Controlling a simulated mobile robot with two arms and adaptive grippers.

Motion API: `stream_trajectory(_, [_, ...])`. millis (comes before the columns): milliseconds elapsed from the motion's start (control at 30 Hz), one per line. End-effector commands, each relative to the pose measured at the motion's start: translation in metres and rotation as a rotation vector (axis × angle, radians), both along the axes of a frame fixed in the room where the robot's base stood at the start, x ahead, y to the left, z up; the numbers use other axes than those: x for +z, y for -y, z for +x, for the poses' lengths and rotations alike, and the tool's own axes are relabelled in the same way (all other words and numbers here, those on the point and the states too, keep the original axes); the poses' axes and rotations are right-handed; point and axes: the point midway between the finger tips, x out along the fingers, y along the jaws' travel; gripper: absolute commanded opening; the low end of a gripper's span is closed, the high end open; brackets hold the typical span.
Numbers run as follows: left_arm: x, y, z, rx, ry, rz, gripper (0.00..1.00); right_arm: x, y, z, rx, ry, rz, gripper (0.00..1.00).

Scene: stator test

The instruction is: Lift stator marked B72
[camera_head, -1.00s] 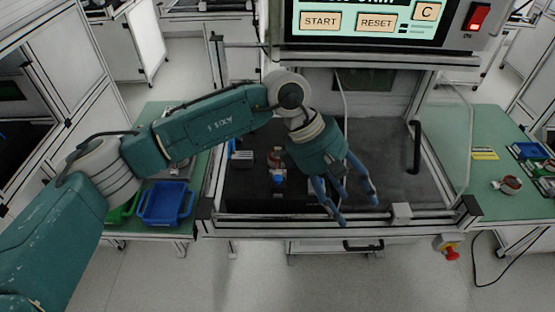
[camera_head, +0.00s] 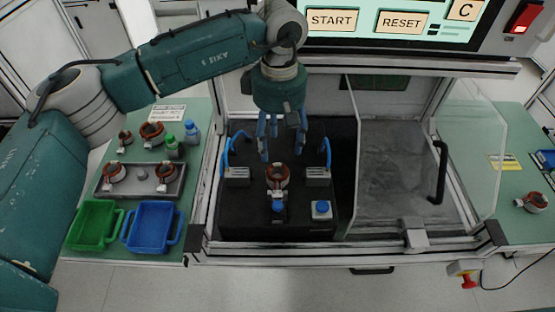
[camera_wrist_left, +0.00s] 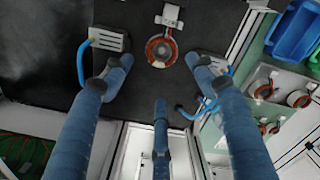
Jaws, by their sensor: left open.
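A copper-wound stator (camera_head: 277,177) sits on the black test fixture inside the open test cell. It also shows in the left wrist view (camera_wrist_left: 160,48), ahead of the fingers. My left gripper (camera_head: 281,150) is open and empty, its blue fingers pointing down just above and behind this stator in the head view. In the left wrist view the open gripper (camera_wrist_left: 157,82) has its fingers spread, apart from the stator. Other stators stand on the left bench: one at the back (camera_head: 152,130), and others in a grey tray (camera_head: 142,191). No B72 marking is readable. My right gripper is not in view.
Blue-handled connector blocks (camera_head: 237,177) flank the stator, with a blue button box (camera_head: 321,210) in front. A clear sliding door (camera_head: 350,150) stands to the right. A green bin (camera_head: 93,226) and a blue bin (camera_head: 152,227) sit at left; another stator (camera_head: 533,202) is at far right.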

Motion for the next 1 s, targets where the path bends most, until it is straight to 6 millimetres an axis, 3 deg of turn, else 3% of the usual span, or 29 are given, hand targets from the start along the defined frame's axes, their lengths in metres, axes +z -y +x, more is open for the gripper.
stream_trajectory(167, [-0.017,0.0,-0.002,0.0,-0.005,0.001,0.58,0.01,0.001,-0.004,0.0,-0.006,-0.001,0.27])
stream_trajectory(400, [-0.05,0.0,-0.001,0.0,-0.002,-0.001,0.58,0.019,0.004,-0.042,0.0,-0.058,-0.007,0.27])
stream_trajectory(500, [-0.056,0.0,-0.002,0.0,-0.003,0.0,0.58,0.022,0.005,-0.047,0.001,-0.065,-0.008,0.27])
stream_trajectory(733, [-0.084,0.0,-0.005,0.0,-0.006,0.0,0.58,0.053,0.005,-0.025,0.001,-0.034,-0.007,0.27])
stream_trajectory(867, [-0.102,0.001,-0.004,0.0,-0.004,-0.001,0.58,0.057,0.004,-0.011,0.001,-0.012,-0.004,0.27])
stream_trajectory(1000, [-0.108,0.0,-0.004,-0.001,-0.001,-0.001,0.58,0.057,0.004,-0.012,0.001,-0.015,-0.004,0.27])
